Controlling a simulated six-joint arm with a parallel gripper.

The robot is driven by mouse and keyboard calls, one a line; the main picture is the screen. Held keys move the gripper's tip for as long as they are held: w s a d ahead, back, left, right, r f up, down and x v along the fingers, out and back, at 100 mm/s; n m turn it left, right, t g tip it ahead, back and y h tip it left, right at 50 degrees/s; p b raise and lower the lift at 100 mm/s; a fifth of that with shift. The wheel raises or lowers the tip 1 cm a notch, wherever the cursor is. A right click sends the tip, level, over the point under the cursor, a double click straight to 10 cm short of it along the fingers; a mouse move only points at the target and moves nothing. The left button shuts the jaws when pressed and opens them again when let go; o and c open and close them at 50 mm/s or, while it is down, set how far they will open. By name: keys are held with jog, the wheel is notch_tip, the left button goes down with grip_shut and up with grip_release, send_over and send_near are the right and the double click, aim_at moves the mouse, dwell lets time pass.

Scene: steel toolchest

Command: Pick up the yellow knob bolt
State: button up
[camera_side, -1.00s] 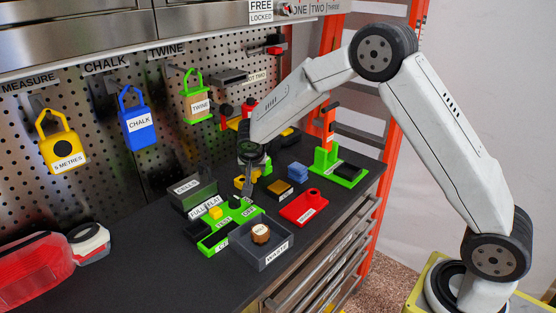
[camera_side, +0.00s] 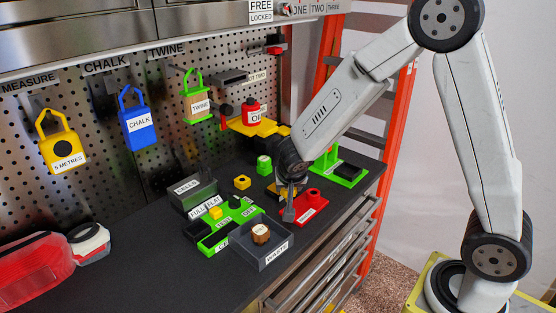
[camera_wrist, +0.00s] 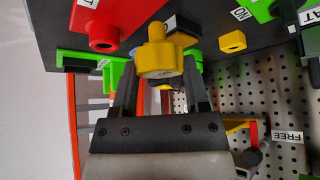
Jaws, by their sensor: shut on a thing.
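The yellow knob bolt (camera_wrist: 158,58) is between the two fingers of my gripper (camera_wrist: 160,66) in the wrist view. My gripper is shut on its round knob, and the narrower stem points away from the palm. In the side view my gripper (camera_side: 289,208) is low beside the red block (camera_side: 309,205), on its left side. I cannot tell whether the bolt touches the bench.
A grey tray (camera_side: 272,259) with a brown knob, a green tray (camera_side: 214,246) and a small yellow block (camera_side: 242,182) are left of the gripper. A green stand (camera_side: 349,181) is behind right. The pegboard (camera_side: 90,175) backs the bench.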

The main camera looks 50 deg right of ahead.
jog(key=shift+s, duration=0.15)
dwell(0.4)
jog(key=o, duration=0.5)
jog(key=c, duration=0.4)
jog(key=shift+o, duration=0.2)
jog(key=shift+w+d+r+m, duration=0.3)
jog(key=shift+w+d+m, duration=0.1)
jog(key=shift+w, duration=0.2)
jog(key=w+d+r+m+g+h, duration=0.2)
jog(key=w+d+r+m+g, duration=0.1)
jog(key=m, duration=0.5)
jog(key=shift+w+d+r+g, duration=0.3)
jog(key=shift+w+r+g, duration=0.7)
jog(key=shift+w, duration=0.85)
